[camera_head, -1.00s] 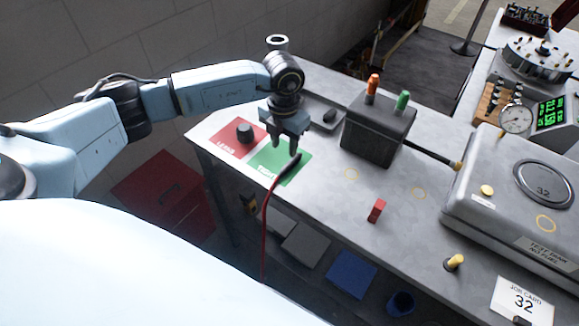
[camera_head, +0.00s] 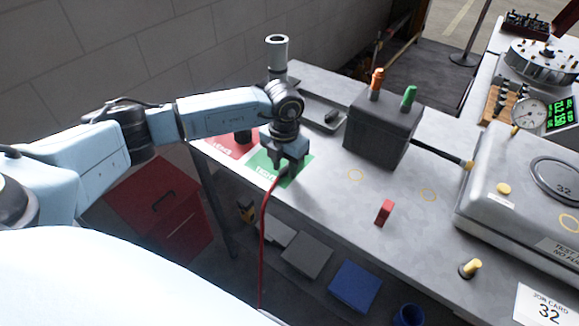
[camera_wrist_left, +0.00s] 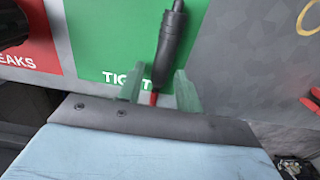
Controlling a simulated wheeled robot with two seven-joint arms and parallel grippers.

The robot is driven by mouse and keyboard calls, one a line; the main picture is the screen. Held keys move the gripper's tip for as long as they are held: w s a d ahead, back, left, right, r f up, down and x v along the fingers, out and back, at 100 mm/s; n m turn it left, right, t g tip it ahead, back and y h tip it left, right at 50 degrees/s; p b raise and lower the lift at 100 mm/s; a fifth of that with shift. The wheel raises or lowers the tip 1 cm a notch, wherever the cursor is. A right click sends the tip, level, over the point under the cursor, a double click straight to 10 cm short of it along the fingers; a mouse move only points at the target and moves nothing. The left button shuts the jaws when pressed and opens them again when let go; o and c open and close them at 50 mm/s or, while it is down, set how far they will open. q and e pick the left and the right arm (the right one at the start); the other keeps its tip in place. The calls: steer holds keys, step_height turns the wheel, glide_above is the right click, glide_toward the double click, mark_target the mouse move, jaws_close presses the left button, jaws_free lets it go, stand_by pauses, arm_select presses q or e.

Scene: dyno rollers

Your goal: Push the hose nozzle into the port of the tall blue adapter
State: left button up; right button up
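The hose nozzle (camera_wrist_left: 168,48) is a black, slim piece on a red hose (camera_head: 264,230). In the left wrist view it lies on the green "TIGHT" field, its hose end between my left fingers. My left gripper (camera_head: 290,168) is low over the green field in the head view and hides most of the nozzle. Its two fingers (camera_wrist_left: 159,88) stand apart on either side of the hose end, with gaps visible. I cannot make out a tall blue adapter in either view. My right gripper is not in view.
A dark box (camera_head: 380,135) with orange and green plugs stands right of the gripper. A grey tray (camera_head: 322,115) lies behind. A red block (camera_head: 384,212) and a yellow-topped peg (camera_head: 470,268) stand on the bench. A large grey case (camera_head: 530,200) fills the right.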

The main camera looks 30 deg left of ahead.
mark_target(285, 169)
arm_select(q)
jaws_close()
steer(key=shift+r+p, duration=2.7)
steer(key=shift+r, duration=0.85)
